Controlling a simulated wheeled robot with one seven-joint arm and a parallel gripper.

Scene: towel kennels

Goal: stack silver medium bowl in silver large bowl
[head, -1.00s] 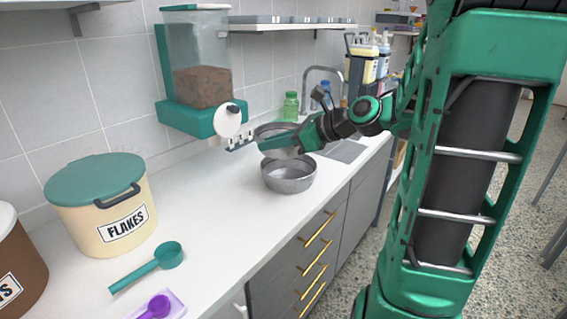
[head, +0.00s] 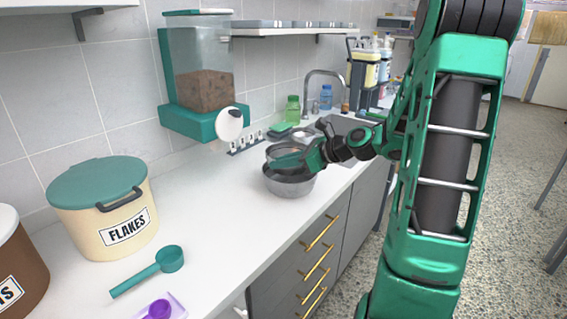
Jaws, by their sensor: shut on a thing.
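The silver large bowl (head: 289,188) stands upright on the white counter, below and to the right of the kibble dispenser. The silver medium bowl (head: 281,150) is right over it, its far rim showing above the green fingers. My gripper (head: 285,161) is shut on the medium bowl at the large bowl's mouth. The fingers hide much of the medium bowl, so I cannot tell whether it touches the large bowl's inside.
A kibble dispenser (head: 203,85) with a white knob hangs on the wall at left. A green bottle (head: 292,109) and sink tap (head: 309,88) are further back. The flakes bin (head: 100,207) and teal scoop (head: 150,271) are at front left.

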